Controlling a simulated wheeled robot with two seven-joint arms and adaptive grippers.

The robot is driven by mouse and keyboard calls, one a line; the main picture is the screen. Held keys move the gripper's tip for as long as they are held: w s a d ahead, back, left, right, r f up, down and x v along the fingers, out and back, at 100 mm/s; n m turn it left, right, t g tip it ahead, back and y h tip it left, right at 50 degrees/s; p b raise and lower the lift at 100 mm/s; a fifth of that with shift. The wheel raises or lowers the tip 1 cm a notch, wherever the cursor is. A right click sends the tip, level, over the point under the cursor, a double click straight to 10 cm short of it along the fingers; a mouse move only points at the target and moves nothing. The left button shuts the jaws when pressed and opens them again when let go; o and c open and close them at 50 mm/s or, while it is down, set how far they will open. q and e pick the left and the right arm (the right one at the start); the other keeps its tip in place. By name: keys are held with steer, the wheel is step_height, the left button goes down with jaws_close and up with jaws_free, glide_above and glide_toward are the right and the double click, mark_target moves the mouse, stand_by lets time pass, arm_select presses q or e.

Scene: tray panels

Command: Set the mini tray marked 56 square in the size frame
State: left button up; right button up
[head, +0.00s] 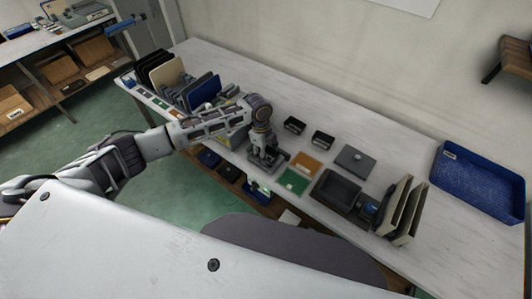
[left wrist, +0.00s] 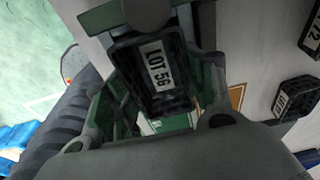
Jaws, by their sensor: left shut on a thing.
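The black mini tray marked LOT 56 (left wrist: 155,70) is held between the fingers of my left gripper (left wrist: 158,92), its label facing the left wrist camera. In the head view my left gripper (head: 264,160) is low over the front of the table, beside a green square (head: 294,181) and an orange square (head: 305,163). A green patch with white (left wrist: 170,123) and an orange-brown edge (left wrist: 236,96) show behind the tray in the left wrist view. Which square is the size frame, and whether the tray touches the surface, I cannot tell. My right gripper is out of view.
Two dark mini trays (head: 294,125) (head: 322,138) stand behind the gripper. A grey plate (head: 355,160), a dark tray (head: 335,188) and upright beige panels (head: 402,207) lie to the right. A blue tray (head: 480,187) sits at far right. A panel rack (head: 165,77) stands left.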

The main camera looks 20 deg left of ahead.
arm_select(q)
steer(key=shift+s+f, duration=0.4)
steer(key=shift+f, duration=0.3)
steer(key=shift+c, duration=0.5)
steer(key=o, duration=0.9)
steer(key=shift+c, duration=0.2)
steer(key=o, duration=0.4)
steer(key=shift+w+f, duration=0.15)
steer(key=shift+w, duration=0.1)
steer(key=shift+w+p, duration=0.15)
steer(key=shift+p, duration=0.15)
steer(key=shift+r, duration=0.25)
steer(key=o, duration=0.4)
steer(key=shift+r, duration=0.1)
steer(key=shift+o, duration=0.2)
steer(key=shift+w, duration=0.1)
